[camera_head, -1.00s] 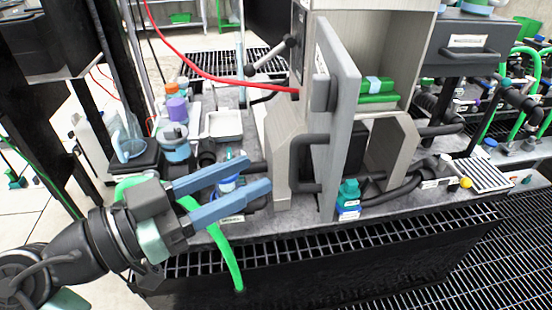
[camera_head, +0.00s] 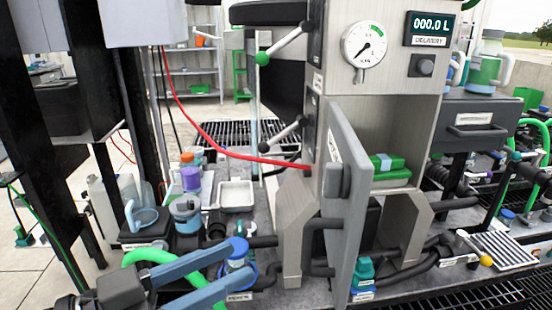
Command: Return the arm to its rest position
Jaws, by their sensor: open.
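My gripper (camera_head: 208,276) is at the lower left of the head view. Its two blue-grey fingers are spread apart with nothing between them. They point right and slightly up, in front of a blue-capped fitting (camera_head: 237,252) at the bench front. I cannot tell whether a finger touches the fitting. Only the end of my arm shows at the bottom left corner; the rest is out of view. A green hose (camera_head: 150,256) passes behind and beside the fingers.
A grey cabinet door (camera_head: 345,210) stands open in the middle, with a green and white pack (camera_head: 388,167) on the shelf behind it. A gauge (camera_head: 365,42) and a display (camera_head: 431,28) are above. Bottles, a white tray (camera_head: 236,196) and a jug (camera_head: 142,216) crowd the bench left.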

